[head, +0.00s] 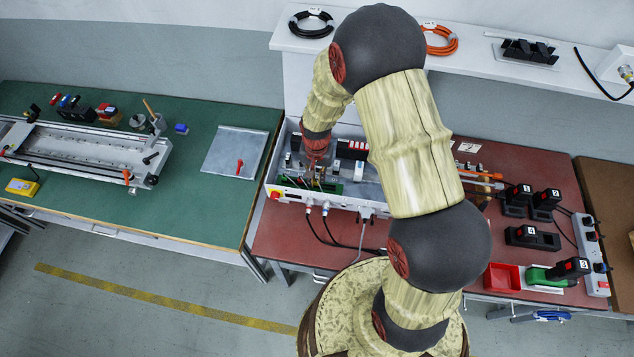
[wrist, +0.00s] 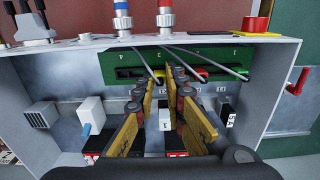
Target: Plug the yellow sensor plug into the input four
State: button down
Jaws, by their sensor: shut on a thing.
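The green input board (wrist: 215,55) lies along the upper part of the open control box in the wrist view. It also shows at the box's front in the head view (head: 330,187). A row of dark slots runs along it. The marks above the slots are upside down and hard to read. My gripper (wrist: 169,74) reaches to this row with its fingertips close together, shut on a small plug. The yellow sensor plug is mostly hidden between the fingers. I cannot tell whether it is seated or in front of a slot. A red plug (wrist: 203,76) sits just right of the fingertips.
Thin grey cables (wrist: 200,60) cross the board near my fingertips. The box wall (wrist: 95,43) rises behind it, with blue (wrist: 122,20) and red (wrist: 165,18) connectors. A green bench (head: 205,220) lies left of the box.

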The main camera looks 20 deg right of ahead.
aim_at(317, 180)
jog(key=shift+r+p, duration=1.15)
jog(key=shift+r, duration=0.7)
jog(key=shift+w+d+f+b, duration=0.1)
jog(key=shift+w+d+b, duration=0.05)
jog(key=shift+d+b, duration=0.15)
jog(key=s+d+r+b, duration=0.3)
jog(key=d+r+b, duration=0.1)
jog(key=b, duration=0.1)
jog(key=shift+d+f+b, duration=0.1)
jog(key=shift+f+b, duration=1.3)
jog(key=shift+f, duration=0.75)
jog(key=shift+f+b, duration=0.6)
jog(key=shift+f, duration=0.5)
jog(key=shift+f, duration=0.65)
